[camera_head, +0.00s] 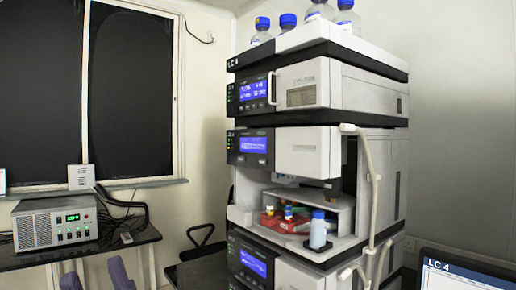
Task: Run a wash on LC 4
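The instrument stack labelled LC 4 (234,63) stands right of centre. Its top tray (340,42) carries several clear bottles with blue caps. The upper module (310,84) and the module below it (305,153) have lit blue displays. My gripper is not in view.
A grey box with a green display (54,223) stands on a dark table (80,251) at the left, with black cables behind it. A pale tube (373,190) runs down the stack's right front. Two purple-grey shapes (121,273) show at the lower left.

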